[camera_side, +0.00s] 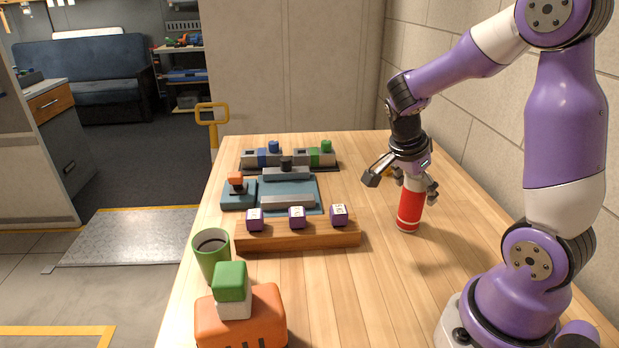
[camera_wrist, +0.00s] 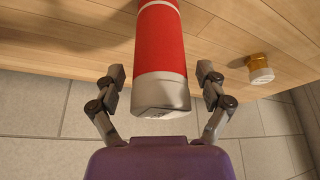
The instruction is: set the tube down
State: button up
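The tube (camera_side: 410,208) is red with a pale band at the bottom and a pale upper end. It appears to stand roughly upright on the wooden table, on the right side. In the wrist view the red tube (camera_wrist: 160,48) runs up from its grey end between the fingers. My gripper (camera_side: 403,187) is above the tube, with its fingers spread on either side of the upper end. The wrist view shows my gripper (camera_wrist: 161,76) open, with a clear gap between each finger and the tube.
An amber jar (camera_wrist: 260,68) with a pale lid stands near the tube. A wooden rail (camera_side: 298,235) with purple blocks lies to the left. A green cup (camera_side: 212,262) and an orange box (camera_side: 240,322) are at the front left. Bare table surrounds the tube's base.

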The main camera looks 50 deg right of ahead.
jog(key=v, duration=1.1)
jog(key=s+a+n+t+y, duration=0.2)
jog(key=a+n+t+y, duration=0.2)
jog(key=a+n, duration=1)
jog(key=n+t, duration=0.3)
jog(key=n, duration=0.4)
jog(key=shift+s+n, duration=0.15)
jog(key=shift+n, duration=0.15)
